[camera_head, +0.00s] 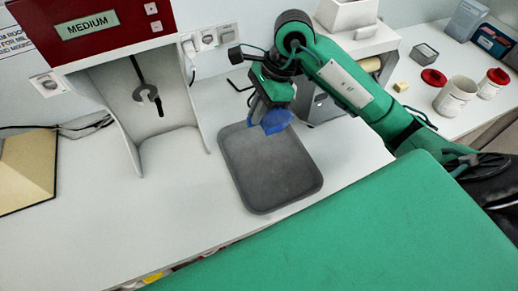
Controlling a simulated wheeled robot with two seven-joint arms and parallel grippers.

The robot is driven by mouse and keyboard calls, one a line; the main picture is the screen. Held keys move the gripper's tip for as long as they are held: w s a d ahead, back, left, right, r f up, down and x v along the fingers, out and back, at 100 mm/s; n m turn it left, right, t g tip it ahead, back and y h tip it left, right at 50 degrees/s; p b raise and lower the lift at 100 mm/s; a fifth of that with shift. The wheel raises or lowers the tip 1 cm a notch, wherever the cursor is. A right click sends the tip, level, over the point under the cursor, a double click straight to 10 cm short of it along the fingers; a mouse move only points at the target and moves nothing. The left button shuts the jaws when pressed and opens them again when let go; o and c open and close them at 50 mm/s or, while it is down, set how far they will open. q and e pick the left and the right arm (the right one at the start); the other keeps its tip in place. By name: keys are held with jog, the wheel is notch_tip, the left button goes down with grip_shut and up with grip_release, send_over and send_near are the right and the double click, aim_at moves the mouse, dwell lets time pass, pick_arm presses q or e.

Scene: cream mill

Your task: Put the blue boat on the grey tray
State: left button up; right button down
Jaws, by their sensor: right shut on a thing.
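The grey tray (265,178) lies flat on the white counter near the middle of the head view. It is empty apart from what is above it. The blue boat (274,121) is held in my right gripper (265,108) over the tray's far right part. The gripper points down and is shut on the boat. The gripper hides part of the boat, and I cannot tell whether the boat touches the tray. My left gripper is not in view.
A red and white machine (107,43) labelled MEDIUM stands at the back left. A tan board (28,172) lies at the far left. Jars (455,97) and red lids stand at the right. The counter left of the tray is clear.

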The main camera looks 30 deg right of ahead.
notch_tip(320, 180, down, 14)
jog(key=p, duration=0.3)
jog(key=shift+p, duration=0.3)
notch_tip(320, 180, down, 3)
jog(key=shift+f+p, duration=0.1)
jog(key=shift+p, duration=0.45)
jog(key=shift+s+f, duration=0.1)
jog(key=shift+f, duration=0.45)
jog(key=shift+f, duration=0.1)
jog(key=shift+f, duration=0.1)
jog(key=c, duration=1.5)
grip_release()
jog(key=shift+c, duration=0.2)
